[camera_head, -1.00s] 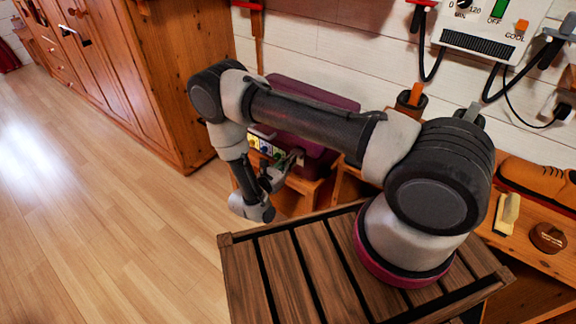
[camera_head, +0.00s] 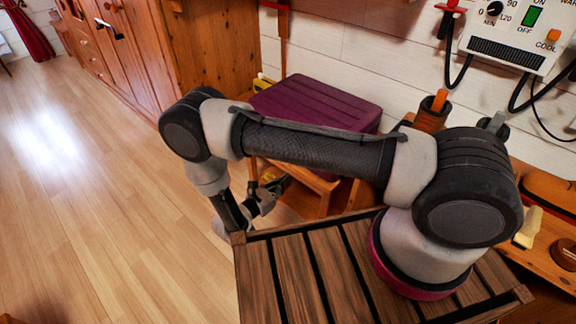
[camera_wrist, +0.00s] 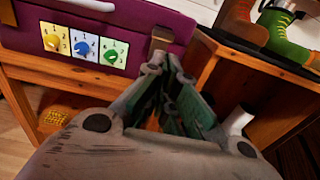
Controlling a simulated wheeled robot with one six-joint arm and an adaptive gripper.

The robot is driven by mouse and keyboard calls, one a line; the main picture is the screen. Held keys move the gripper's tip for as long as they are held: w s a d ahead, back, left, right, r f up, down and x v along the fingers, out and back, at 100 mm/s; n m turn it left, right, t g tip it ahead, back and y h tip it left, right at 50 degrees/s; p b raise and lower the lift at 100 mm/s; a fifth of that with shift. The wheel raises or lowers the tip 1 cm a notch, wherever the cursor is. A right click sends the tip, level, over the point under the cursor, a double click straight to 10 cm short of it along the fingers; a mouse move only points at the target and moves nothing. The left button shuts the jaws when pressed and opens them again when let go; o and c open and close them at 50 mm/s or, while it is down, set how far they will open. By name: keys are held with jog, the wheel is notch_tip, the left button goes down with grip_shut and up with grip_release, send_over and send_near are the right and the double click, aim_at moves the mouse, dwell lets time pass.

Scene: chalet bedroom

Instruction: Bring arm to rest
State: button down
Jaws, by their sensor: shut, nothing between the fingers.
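My gripper (camera_head: 276,187) is low in the head view, beyond the slatted wooden top (camera_head: 292,272) that my arm stands over, with the arm bent at the elbow. In the wrist view my gripper (camera_wrist: 168,62) is shut and empty. Its fingers point toward a purple case (camera_wrist: 150,18) with yellow, blue and green dials on its front. I cannot tell whether the fingertips touch the case's latch (camera_wrist: 161,38). The case also shows in the head view (camera_head: 315,100).
A wooden bench (camera_wrist: 225,70) bears boots (camera_wrist: 285,38) at the right in the wrist view. A white wall panel (camera_head: 515,40) with cables hangs at upper right. A wooden cabinet (camera_head: 205,45) stands behind. Floor (camera_head: 90,200) at left is clear.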

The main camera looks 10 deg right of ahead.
jog(key=s+d+m+g+h, duration=0.1)
jog(key=s+d+m+g, duration=0.1)
jog(key=s+d+g, duration=0.3)
jog(key=s+d+r+m+g+y, duration=0.25)
jog(key=r+m, duration=0.25)
jog(key=r, duration=0.5)
jog(key=s+d+r+m+g+y, duration=0.25)
jog(key=r+m+y, duration=0.2)
jog(key=r, duration=0.55)
jog(key=s+d+r+m+g+y, duration=0.25)
jog(key=r+m+g, duration=0.2)
jog(key=r, duration=0.55)
jog(key=s+d+r+m+t+y, duration=0.3)
jog(key=s+d+r+m+t, duration=0.1)
jog(key=r, duration=0.5)
jog(key=s+d+r+m+t+y, duration=0.3)
jog(key=s+d+r+m+t, duration=0.1)
jog(key=r, duration=0.5)
jog(key=d+m+t, duration=0.1)
jog(key=d, duration=0.1)
jog(key=shift+s+d+r, duration=0.25)
jog(key=shift+s+d, duration=0.05)
jog(key=shift+s, duration=0.05)
